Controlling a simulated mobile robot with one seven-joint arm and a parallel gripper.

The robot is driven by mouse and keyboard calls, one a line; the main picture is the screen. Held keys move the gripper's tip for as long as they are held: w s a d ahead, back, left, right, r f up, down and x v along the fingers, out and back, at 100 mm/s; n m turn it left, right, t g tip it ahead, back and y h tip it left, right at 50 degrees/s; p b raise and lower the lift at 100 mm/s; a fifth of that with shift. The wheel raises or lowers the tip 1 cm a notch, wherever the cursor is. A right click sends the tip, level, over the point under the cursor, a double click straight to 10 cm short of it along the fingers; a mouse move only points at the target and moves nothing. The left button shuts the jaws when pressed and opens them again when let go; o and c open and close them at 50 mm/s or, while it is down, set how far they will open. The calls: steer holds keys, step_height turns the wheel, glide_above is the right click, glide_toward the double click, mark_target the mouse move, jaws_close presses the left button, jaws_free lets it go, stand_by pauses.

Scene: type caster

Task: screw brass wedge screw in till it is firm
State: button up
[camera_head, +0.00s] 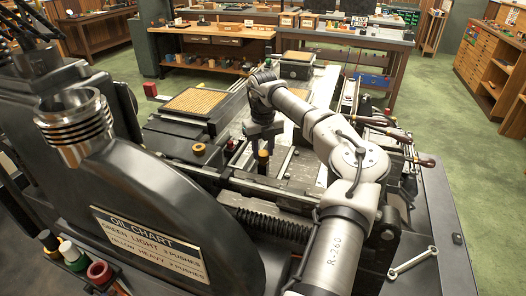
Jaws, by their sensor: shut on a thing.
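My arm reaches over the machine bed from the right, and my gripper (263,138) points down near the middle of the bed. It is shut on a small dark upright piece with a yellow band (263,155), directly below the fingers. The piece is too small to tell whether it is the brass wedge screw or a tool on it. Its lower end and any hole under it cannot be made out. A brass-coloured round knob (199,150) with a dark centre sits on the bed left of my gripper.
A large dark casting with an oil chart plate (150,245) fills the left foreground. Wooden-handled levers (390,133) stand right of my arm. A wrench (412,262) lies on the front right surface.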

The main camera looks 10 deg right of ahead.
mark_target(263, 152)
steer(key=m+b, duration=0.1)
steer(key=m, duration=0.4)
steer(key=shift+m, duration=0.3)
steer(key=shift+d+r+m+b, duration=0.1)
steer(key=shift+m+b, duration=0.5)
steer(key=shift+m, duration=1.7)
steer(key=o, duration=1)
steer(key=shift+c, duration=0.2)
step_height(263, 152, up, 14)
steer(key=b, duration=0.2)
